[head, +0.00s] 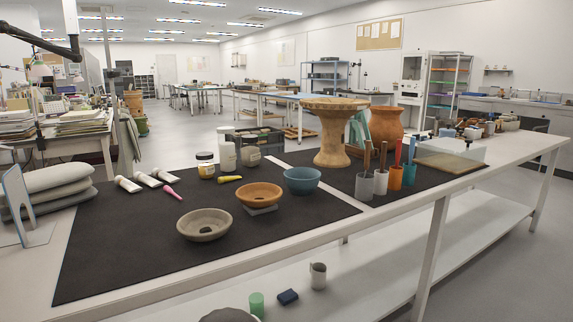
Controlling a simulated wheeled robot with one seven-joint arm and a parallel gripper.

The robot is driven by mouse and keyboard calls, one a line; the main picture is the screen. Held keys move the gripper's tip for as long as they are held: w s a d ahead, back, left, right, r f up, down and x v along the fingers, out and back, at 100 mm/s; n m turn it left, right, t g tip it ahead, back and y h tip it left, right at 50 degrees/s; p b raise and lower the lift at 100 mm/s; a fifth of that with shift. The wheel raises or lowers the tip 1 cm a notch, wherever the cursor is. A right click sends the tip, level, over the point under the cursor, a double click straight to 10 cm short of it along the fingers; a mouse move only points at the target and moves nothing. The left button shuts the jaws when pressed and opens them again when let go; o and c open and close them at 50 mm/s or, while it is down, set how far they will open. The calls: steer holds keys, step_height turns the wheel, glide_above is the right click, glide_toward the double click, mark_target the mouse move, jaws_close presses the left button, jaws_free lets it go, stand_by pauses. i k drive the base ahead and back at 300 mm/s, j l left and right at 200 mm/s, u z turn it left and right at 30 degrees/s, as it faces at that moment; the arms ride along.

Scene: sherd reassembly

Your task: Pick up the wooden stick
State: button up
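Two thin brown sticks that look wooden stand upright in cups toward the right of the table in the head view. One brown stick (367,156) rises from a grey cup (363,187). The other brown stick (383,155) rises from a white cup (381,183). I cannot tell which of them is the wooden stick of the task. Their lower ends are hidden inside the cups. My gripper is not in view.
An orange cup (396,178) and a blue cup (409,175) hold other tools close by. A tall clay pedestal (333,137) stands behind the cups. Bowls, including a blue bowl (302,180), sit to the left. The dark mat (130,255) is bare at front left.

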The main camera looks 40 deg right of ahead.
mark_target(384, 144)
steer(key=k+z, duration=0.1)
steer(key=z, duration=1.85)
